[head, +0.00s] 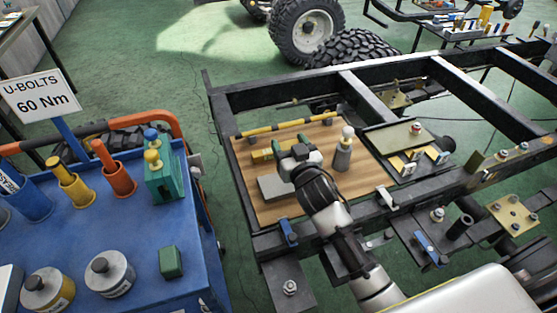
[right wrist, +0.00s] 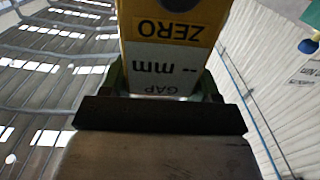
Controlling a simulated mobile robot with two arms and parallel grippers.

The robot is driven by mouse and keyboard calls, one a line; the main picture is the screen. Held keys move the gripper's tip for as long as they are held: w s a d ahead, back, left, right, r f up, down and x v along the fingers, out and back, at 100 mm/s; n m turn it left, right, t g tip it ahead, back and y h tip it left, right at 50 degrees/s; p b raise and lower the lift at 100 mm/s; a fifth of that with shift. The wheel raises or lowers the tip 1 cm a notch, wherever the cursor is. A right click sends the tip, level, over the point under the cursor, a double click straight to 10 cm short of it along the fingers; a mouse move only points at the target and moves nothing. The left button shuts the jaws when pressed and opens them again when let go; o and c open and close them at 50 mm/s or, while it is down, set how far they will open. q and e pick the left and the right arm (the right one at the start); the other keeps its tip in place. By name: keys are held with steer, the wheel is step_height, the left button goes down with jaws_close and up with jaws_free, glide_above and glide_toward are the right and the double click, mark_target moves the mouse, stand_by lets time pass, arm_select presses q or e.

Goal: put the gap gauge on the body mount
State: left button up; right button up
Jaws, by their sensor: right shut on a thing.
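My right gripper (head: 290,152) is over the wooden board on the chassis frame. It is shut on the gap gauge (right wrist: 172,40), a yellow block whose label reads ZERO, GAP and "-- mm" upside down in the right wrist view. In the head view a yellow part (head: 262,155), likely the gauge, shows just left of the gripper; whether it touches the board is unclear. A gold plate with bolts (head: 515,213) on the frame at the right may be the body mount, but I cannot tell for sure. My left gripper is out of view.
The wooden board (head: 370,196) also bears a grey block (head: 272,188) and a grey post with a pale knob (head: 343,152). A dark tray (head: 378,136) with parts lies right of it. A blue cart (head: 130,235) with cylinders and a sign stands left.

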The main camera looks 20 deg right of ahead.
steer(key=shift+w+a+f, duration=0.35)
steer(key=shift+a+f, duration=0.1)
steer(key=shift+a, duration=0.15)
steer(key=shift+w+a+f, duration=0.3)
steer(key=shift+a+f, duration=0.15)
steer(key=shift+a, duration=0.15)
step_height(320, 180, down, 2)
steer(key=shift+f+b, duration=0.1)
steer(key=shift+b, duration=0.25)
steer(key=shift+f, duration=0.6)
steer(key=shift+f, duration=0.2)
steer(key=o, duration=1)
